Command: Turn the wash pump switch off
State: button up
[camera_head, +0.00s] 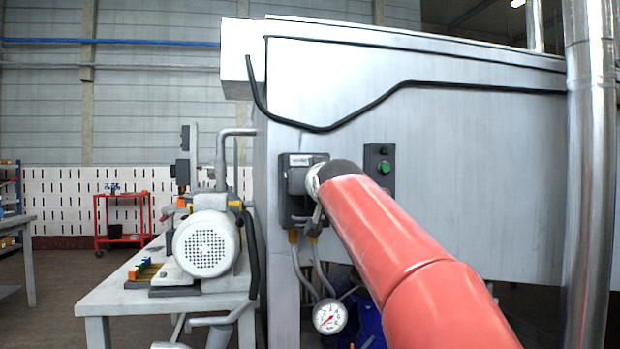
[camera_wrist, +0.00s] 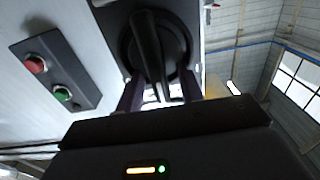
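The wash pump switch is a dark box (camera_head: 294,183) with a small pale label, on the left end of the large grey machine housing. In the wrist view its round black rotary knob (camera_wrist: 148,45) with a long bar handle faces me, the handle close to upright in the picture and slightly tilted. My gripper (camera_wrist: 160,90) is close in front of it, its two dark fingers apart on either side of the handle's lower end. I see gaps beside the handle and cannot tell any contact. In the head view my red arm hides the knob and most of the gripper.
Right of the switch is a button box with a green button (camera_head: 384,168); the wrist view also shows its red button (camera_wrist: 35,64). Cables and a pressure gauge (camera_head: 330,316) hang below. A pump motor (camera_head: 206,244) stands on a table at left. A steel pipe (camera_head: 590,200) rises at right.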

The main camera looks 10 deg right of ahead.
grip_shut()
jog(key=shift+m, duration=0.3)
jog(key=shift+d+f+m+p, duration=0.4)
jog(key=shift+m+p, duration=0.2)
jog(key=shift+m, duration=2.25)
jog(key=shift+d+f+m+p, duration=0.35)
jog(key=shift+m+p, duration=0.2)
jog(key=shift+m, duration=2.35)
jog(key=shift+d+f+m+p, duration=0.4)
jog(key=shift+m+p, duration=0.2)
jog(key=shift+m, duration=2.25)
jog(key=shift+f, duration=0.1)
grip_release()
